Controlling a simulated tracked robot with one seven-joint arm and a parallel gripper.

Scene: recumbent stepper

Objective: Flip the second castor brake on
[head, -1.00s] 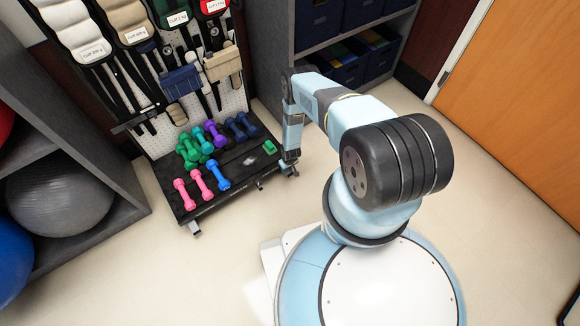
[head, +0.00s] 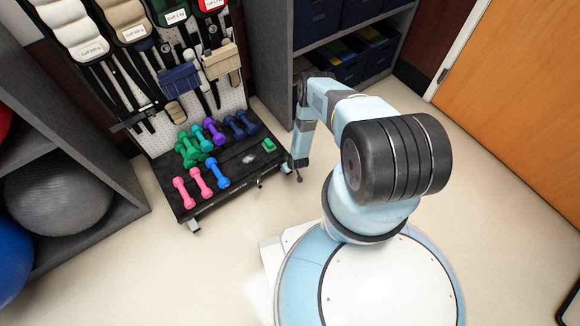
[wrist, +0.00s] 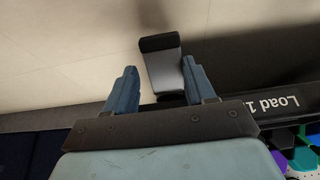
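A wheeled rack (head: 215,206) with a dark shelf stands left of my arm in the head view. In the wrist view, a grey flat lever with a dark tip (wrist: 163,66), apparently a castor brake, sticks out from the rack's edge. My gripper (wrist: 157,82) is open, with one blue finger on each side of the lever in that view. The lever appears closer to the right finger; contact cannot be told. In the head view my gripper (head: 297,172) is low beside the rack's right end.
Colourful dumbbells (head: 202,181) lie on the shelf, and cuff weights (head: 125,20) hang above. A dark shelf unit with bins (head: 345,62) stands behind my arm. Exercise balls (head: 60,194) sit at left.

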